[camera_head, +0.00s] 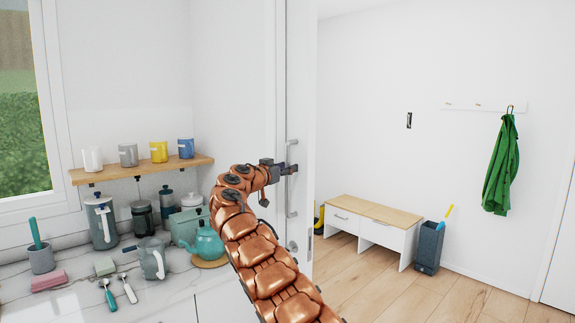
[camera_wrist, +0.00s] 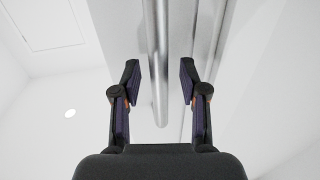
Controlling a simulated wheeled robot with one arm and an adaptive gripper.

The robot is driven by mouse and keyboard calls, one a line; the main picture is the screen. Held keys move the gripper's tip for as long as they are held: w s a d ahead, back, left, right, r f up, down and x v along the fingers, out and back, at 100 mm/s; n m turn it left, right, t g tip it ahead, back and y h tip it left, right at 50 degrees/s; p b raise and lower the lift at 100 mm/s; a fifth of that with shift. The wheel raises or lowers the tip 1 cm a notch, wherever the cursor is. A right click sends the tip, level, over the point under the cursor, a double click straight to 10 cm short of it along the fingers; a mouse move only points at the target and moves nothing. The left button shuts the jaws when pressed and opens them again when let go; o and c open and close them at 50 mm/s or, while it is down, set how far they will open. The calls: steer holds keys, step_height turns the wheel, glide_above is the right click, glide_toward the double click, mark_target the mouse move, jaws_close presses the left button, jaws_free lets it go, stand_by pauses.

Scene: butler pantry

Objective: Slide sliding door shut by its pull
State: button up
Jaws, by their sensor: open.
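The white sliding door (camera_head: 300,60) stands partly across an opening beside the counter, with a room visible to its right. Its pull is a vertical silver bar (camera_head: 291,205) on the door's face. My gripper (camera_head: 288,168) is at the bar's upper part, at the end of my copper-coloured arm. In the wrist view, my gripper (camera_wrist: 159,80) is open, with the silver bar (camera_wrist: 160,60) running between its two fingers, nearer the left one. A gap shows on each side of the bar. My gripper hides part of the pull in the head view.
A marble counter (camera_head: 75,300) with a teal teapot (camera_head: 206,244), a grey jug (camera_head: 151,260) and canisters lies left of my arm. A wooden shelf (camera_head: 130,172) holds mugs. Beyond the opening are a bench (camera_head: 375,212), a dark bin (camera_head: 429,247) and free wooden floor.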

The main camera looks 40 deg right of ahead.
steer(key=shift+d+r, duration=0.1)
steer(key=shift+d, duration=0.25)
jaws_close()
stand_by(0.6)
